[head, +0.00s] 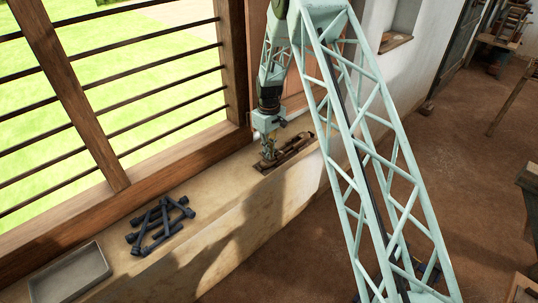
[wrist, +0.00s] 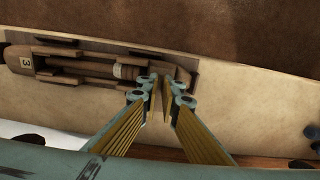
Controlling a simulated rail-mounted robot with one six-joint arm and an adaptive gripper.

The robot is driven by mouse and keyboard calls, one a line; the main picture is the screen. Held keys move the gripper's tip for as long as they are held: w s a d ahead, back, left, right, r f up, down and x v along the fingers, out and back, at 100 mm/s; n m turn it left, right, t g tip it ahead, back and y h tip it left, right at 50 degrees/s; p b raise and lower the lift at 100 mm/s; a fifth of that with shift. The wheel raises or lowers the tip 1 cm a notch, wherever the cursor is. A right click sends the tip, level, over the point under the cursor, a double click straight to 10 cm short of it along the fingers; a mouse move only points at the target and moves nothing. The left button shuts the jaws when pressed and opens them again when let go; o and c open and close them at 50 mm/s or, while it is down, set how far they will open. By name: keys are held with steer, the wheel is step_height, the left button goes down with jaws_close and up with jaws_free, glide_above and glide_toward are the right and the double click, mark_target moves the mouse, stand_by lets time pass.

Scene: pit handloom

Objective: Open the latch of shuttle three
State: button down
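Shuttle three (wrist: 75,62) is a brown wooden shuttle lying on the pale ledge, with a "3" label at its left end in the wrist view. A pale wound band (wrist: 126,72) sits in its slot near the right part. In the head view the shuttle (head: 296,147) lies on the sill by the wall. My gripper (wrist: 164,84) is over the shuttle's right end, with a narrow gap between its fingers and nothing visibly held. In the head view my gripper (head: 268,158) points down at the shuttle's near end. The fingers partly hide that end, and I cannot make out the latch clearly.
Several dark rods (head: 158,222) lie piled on the sill to the left. A shallow grey tray (head: 72,277) stands farther left. A barred window (head: 130,85) rises behind the sill. The sill between the rods and the shuttle is clear.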

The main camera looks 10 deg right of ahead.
steer(key=c, duration=3.2)
jaws_free()
steer(key=shift+o, duration=0.2)
steer(key=shift+r, duration=0.15)
step_height(320, 180, up, 12)
